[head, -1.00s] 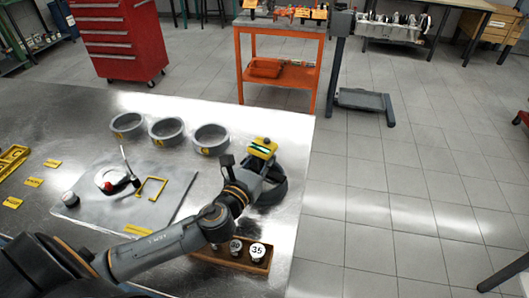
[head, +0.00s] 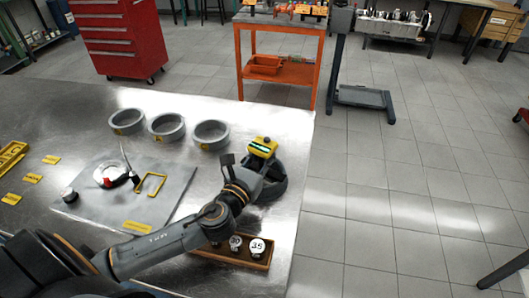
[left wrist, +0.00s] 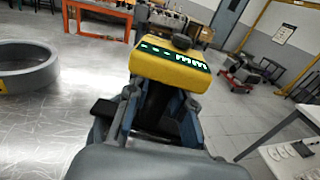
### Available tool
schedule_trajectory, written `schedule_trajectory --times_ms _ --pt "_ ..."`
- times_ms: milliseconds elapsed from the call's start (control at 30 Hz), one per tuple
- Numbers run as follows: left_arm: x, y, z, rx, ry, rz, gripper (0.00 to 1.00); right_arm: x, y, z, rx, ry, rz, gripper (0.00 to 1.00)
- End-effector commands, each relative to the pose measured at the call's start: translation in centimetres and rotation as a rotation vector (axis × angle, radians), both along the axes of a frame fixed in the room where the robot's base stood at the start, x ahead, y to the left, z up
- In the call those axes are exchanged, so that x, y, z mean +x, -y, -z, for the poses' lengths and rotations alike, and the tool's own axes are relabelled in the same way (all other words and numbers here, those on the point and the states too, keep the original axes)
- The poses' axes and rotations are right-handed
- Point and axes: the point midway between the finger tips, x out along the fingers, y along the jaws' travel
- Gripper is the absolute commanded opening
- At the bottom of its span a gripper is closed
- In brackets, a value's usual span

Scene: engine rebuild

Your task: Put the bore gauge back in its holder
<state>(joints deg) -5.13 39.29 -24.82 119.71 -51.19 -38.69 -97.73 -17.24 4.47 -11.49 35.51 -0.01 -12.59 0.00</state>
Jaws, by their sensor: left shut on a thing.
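The bore gauge (head: 263,146) shows as a yellow head with a lit green display at the right end of the metal bench. In the left wrist view its yellow head (left wrist: 170,66) is close and large, with "mm" on the display. My left gripper (head: 258,163) is shut on the gauge just below the head; its dark fingers (left wrist: 158,112) show in the left wrist view. The lower gauge is hidden. A dark round ring-like piece (head: 275,188) stands behind and under the gripper, partly covered. I cannot tell which thing is the holder. My right gripper is out of view.
Three grey rings (head: 210,135) stand left of the gauge. A wooden block (head: 263,264) with numbered round pieces lies at the front. A grey mat (head: 160,205) holds a dial tool and a yellow frame. The bench's right edge is close; open floor lies beyond.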

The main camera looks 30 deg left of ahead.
Motion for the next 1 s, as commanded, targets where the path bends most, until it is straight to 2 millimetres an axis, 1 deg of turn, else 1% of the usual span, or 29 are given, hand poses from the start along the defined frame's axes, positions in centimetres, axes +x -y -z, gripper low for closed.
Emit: schedule_trajectory --times_ms 33,100,167,200,467,567,633,767,1000 --pt "0.0 0.0 -0.1 -0.001 0.002 0.000 0.20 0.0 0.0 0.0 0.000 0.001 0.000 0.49" --pt "0.0 0.0 -0.1 -0.001 0.002 0.000 0.34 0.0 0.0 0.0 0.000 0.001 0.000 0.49" --pt "0.0 0.0 0.0 -0.001 0.001 0.000 0.47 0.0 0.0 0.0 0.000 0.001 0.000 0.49" --pt "0.0 0.0 0.0 -0.001 0.001 0.000 0.49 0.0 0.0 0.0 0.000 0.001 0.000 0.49" --pt "-0.1 0.0 0.2 -0.001 -0.004 0.000 0.49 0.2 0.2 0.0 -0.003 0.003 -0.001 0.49" --pt "-0.5 0.0 0.2 -0.001 -0.004 0.001 0.49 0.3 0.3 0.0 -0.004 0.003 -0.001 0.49" --pt "-1.1 0.0 0.2 0.000 -0.005 0.001 0.49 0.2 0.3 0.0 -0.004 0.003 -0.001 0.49" --pt "-3.3 0.1 0.2 -0.001 -0.005 0.001 0.49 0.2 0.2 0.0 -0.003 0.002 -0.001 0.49" --pt "-8.0 0.2 0.2 0.000 -0.006 0.001 0.49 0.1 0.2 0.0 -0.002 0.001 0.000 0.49"
